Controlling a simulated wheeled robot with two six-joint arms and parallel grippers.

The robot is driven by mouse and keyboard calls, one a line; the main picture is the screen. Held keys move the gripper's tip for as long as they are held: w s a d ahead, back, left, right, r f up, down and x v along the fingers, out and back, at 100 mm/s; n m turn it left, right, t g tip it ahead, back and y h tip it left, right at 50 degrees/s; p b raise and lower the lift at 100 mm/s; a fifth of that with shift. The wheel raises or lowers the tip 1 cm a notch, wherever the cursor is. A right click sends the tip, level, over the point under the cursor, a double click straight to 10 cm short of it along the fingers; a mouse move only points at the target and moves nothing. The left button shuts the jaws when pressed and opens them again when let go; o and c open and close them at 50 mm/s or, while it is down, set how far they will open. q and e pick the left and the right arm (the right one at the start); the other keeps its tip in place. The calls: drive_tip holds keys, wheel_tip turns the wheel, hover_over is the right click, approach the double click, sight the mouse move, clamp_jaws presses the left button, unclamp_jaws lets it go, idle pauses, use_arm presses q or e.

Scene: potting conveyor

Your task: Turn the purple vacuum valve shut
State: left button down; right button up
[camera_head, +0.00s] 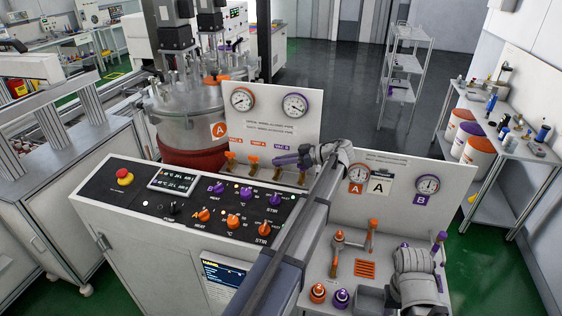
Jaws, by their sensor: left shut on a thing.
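A purple valve handle (286,160) lies roughly level in front of the upright gauge panel (270,122), below a purple label. Brass valve stems show under it. My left gripper (314,154) comes from the right and is shut on the purple handle's right part. The fingers hide that part of the handle, so I cannot tell exactly how the valve is turned. My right gripper (417,262) is low at the right, over the bench beside a purple-topped lever. Its fingertips are not clear.
Two orange valve handles (252,160) stand just left of the purple one. Below is a black control panel (190,200) with orange and purple knobs and a red stop button (125,176). A second gauge panel (455,185) stands at the right. A steel vessel (195,128) is behind.

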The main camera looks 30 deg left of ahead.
use_arm(q)
drive_tip(key=shift+s+d+f+n+g, duration=0.1)
drive_tip(key=shift+d+f+n+g, duration=0.1)
drive_tip(key=shift+n+g, duration=0.2)
drive_tip(key=c, duration=1)
unclamp_jaws()
drive_tip(key=shift+o, duration=0.5)
drive_tip(key=shift+a, duration=0.1)
drive_tip(key=shift+w, duration=0.25)
drive_tip(key=shift+s+r, duration=0.1)
drive_tip(key=shift+d+r, duration=0.1)
drive_tip(key=shift+d, duration=0.1)
drive_tip(key=p+v, duration=0.3)
drive_tip(key=v, duration=0.4)
